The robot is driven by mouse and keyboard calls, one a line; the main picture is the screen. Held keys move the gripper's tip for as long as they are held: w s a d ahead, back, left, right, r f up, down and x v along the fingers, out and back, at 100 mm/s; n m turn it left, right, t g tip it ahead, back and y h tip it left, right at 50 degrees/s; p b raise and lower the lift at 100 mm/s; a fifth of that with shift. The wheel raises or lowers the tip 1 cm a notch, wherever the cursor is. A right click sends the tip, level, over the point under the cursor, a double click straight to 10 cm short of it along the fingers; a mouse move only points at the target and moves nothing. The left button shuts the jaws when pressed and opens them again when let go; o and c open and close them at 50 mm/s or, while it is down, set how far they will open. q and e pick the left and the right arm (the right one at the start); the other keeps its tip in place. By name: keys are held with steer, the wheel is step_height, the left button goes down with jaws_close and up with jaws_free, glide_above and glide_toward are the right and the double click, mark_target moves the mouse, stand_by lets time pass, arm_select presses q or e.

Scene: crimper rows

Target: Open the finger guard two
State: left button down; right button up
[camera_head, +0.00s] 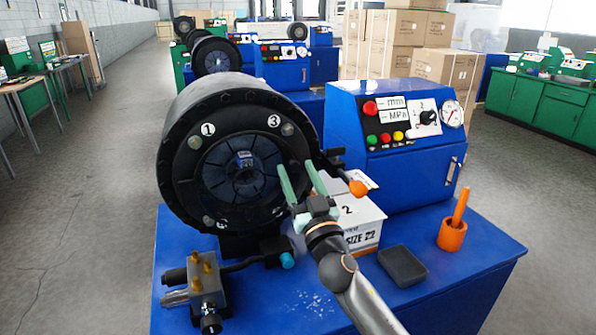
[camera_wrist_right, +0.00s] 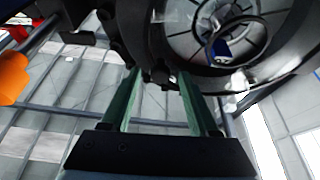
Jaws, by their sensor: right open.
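The finger guard (camera_head: 240,175) is a clear round cover over the mouth of the big black crimper head (camera_head: 180,180) in the head view. It appears closed against the face. In the right wrist view, the clear cover (camera_wrist_right: 225,25) shows at the top right. My right gripper (camera_head: 296,164) is open, with two green fingers pointing up at the right edge of the crimper face. My left gripper is not in view.
A black lever with an orange knob (camera_head: 358,188) is close right of my gripper. A white box (camera_head: 362,238), black tray (camera_head: 402,265), orange cup (camera_head: 452,236) and brass-topped valve block (camera_head: 206,280) sit on the blue bench (camera_head: 480,262). The blue control box (camera_head: 400,170) stands behind.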

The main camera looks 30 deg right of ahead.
jaws_close()
stand_by(0.5)
stand_by(0.9)
